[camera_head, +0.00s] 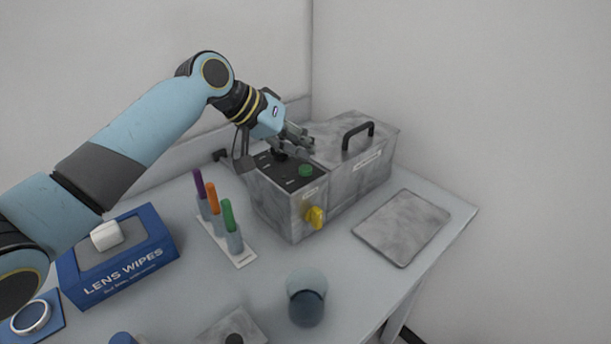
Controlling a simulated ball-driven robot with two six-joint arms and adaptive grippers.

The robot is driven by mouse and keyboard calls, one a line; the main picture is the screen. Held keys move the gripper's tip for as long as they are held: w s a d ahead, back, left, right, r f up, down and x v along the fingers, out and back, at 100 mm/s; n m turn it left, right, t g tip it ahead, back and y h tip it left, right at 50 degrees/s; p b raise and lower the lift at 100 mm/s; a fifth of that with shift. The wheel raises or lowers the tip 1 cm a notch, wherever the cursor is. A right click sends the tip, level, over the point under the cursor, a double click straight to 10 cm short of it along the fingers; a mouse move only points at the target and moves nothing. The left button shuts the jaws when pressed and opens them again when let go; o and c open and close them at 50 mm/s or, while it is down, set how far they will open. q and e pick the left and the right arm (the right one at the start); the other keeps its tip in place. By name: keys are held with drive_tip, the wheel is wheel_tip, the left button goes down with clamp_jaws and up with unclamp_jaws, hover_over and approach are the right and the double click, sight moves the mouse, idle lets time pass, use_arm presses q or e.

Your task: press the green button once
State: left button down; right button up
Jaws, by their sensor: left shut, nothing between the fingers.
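The green button (306,170) is a small round cap on the dark top panel (284,177) of the grey marbled interferometer box (288,207). My left gripper (309,146) reaches in from the left above this panel. It is shut and empty, and its fingertips appear just above and behind the green button, apart from it in the picture. A black knob on the panel is partly hidden under the gripper. A yellow knob (315,217) sits on the front face of the box. My right gripper is not in view.
The larger housing with a black handle (358,134) stands behind right. A flat grey plate (402,227) lies at right. A rack with purple, orange and green pens (229,216), a blue lens wipes box (125,265) and a cup (306,300) stand in front and left.

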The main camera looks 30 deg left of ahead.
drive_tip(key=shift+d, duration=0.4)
use_arm(q)
drive_tip(key=shift+f, duration=0.1)
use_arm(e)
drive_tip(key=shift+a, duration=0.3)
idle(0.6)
use_arm(q)
drive_tip(key=shift+f, duration=0.4)
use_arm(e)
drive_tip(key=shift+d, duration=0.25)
use_arm(q)
drive_tip(key=shift+f, duration=0.45)
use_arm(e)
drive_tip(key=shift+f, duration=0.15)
use_arm(q)
drive_tip(key=shift+r, duration=0.1)
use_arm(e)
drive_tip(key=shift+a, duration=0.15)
use_arm(q)
drive_tip(key=shift+r+p, duration=0.65)
drive_tip(key=shift+p, duration=0.1)
drive_tip(key=shift+r, duration=0.15)
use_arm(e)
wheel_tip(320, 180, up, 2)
